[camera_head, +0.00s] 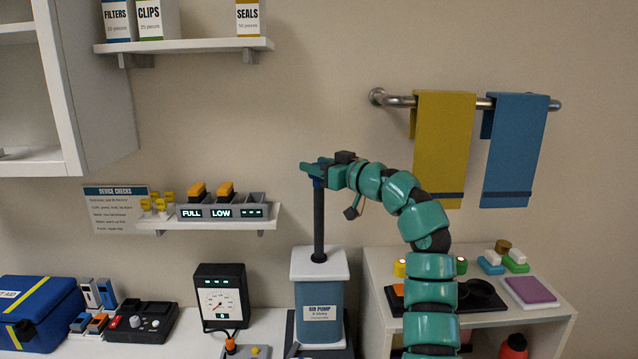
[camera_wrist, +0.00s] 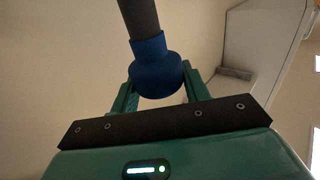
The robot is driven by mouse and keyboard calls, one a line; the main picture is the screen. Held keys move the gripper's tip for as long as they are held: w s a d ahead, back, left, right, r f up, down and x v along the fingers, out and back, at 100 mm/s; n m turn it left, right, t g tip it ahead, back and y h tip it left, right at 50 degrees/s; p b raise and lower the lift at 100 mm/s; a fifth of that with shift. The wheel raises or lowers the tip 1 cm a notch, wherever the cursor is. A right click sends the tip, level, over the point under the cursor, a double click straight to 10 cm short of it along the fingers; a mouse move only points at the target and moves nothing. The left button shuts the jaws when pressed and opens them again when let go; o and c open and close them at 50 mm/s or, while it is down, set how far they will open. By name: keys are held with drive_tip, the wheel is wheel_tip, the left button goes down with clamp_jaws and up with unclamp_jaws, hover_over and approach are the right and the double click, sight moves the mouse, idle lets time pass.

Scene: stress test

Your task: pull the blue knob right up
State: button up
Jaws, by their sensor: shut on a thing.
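The blue knob (camera_wrist: 156,68) sits between the two fingers of my gripper (camera_wrist: 158,84) in the wrist view, with the dark rod running from it. In the head view my gripper (camera_head: 318,172) is at the top of the upright dark rod (camera_head: 319,222), and only a little of the knob (camera_head: 318,183) shows under the fingers. The rod stands out of the white lid (camera_head: 319,268) of the blue air pump (camera_head: 318,297), with a long stretch of it exposed. My gripper is shut on the knob.
A gauge box (camera_head: 221,300) stands left of the pump. A low white cabinet (camera_head: 550,300) is on the right, behind my arm. A wall shelf (camera_head: 240,222) with chargers is to the left. Towels (camera_head: 440,150) hang on a rail at right. The wall around my gripper is clear.

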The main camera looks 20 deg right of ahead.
drive_tip(key=shift+r, duration=0.4)
drive_tip(key=shift+s+r, duration=0.1)
drive_tip(key=o, duration=1.4)
drive_tip(key=shift+c, duration=0.2)
drive_tip(key=shift+f, duration=0.2)
drive_tip(key=shift+s+d+f, duration=0.1)
drive_tip(key=shift+s+d, duration=0.1)
drive_tip(key=shift+d, duration=0.05)
drive_tip(key=b+v, duration=0.5)
drive_tip(key=v, duration=1.1)
drive_tip(key=shift+s, duration=0.35)
drive_tip(key=shift+d, duration=0.1)
